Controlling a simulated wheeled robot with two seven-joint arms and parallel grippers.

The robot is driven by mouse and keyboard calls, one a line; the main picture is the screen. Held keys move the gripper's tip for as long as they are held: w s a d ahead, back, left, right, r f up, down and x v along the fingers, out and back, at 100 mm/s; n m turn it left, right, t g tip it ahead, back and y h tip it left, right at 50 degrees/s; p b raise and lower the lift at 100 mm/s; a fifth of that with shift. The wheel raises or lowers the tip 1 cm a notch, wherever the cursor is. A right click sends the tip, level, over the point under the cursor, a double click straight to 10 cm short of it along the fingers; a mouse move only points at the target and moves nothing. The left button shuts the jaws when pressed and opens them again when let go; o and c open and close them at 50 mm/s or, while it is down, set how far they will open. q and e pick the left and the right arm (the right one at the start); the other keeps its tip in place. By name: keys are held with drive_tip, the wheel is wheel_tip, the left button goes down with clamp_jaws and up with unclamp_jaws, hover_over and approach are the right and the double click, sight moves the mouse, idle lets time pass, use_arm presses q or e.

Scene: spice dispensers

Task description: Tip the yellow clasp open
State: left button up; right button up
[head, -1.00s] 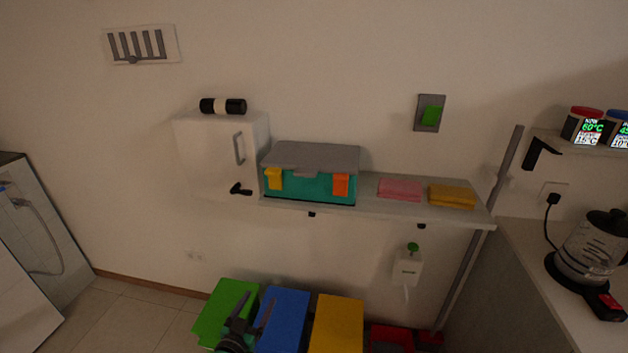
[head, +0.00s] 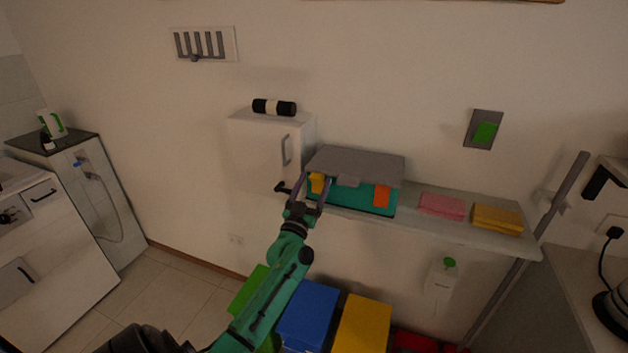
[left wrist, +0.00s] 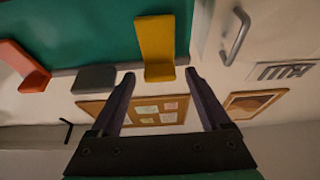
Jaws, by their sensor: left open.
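The yellow clasp (head: 317,182) is on the left of the front of a teal box (head: 351,199) with a grey lid (head: 355,165). An orange clasp (head: 382,195) is on the right of the same front. My left gripper (head: 304,183) is open in front of the yellow clasp, one finger overlapping it in the head view. In the left wrist view the yellow clasp (left wrist: 156,45) lies ahead, between the lines of the two open fingers (left wrist: 161,75). I cannot tell if they touch it. My right gripper is not in view.
The box stands on a wall shelf (head: 455,232), with pink (head: 442,206) and yellow (head: 497,218) folded cloths to its right. A white cabinet (head: 262,150) with a handle is close on the left.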

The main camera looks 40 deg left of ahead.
use_arm(q)
drive_tip(key=shift+w+a+r, duration=0.1)
drive_tip(key=shift+w, duration=0.1)
clamp_jaws()
idle(1.3)
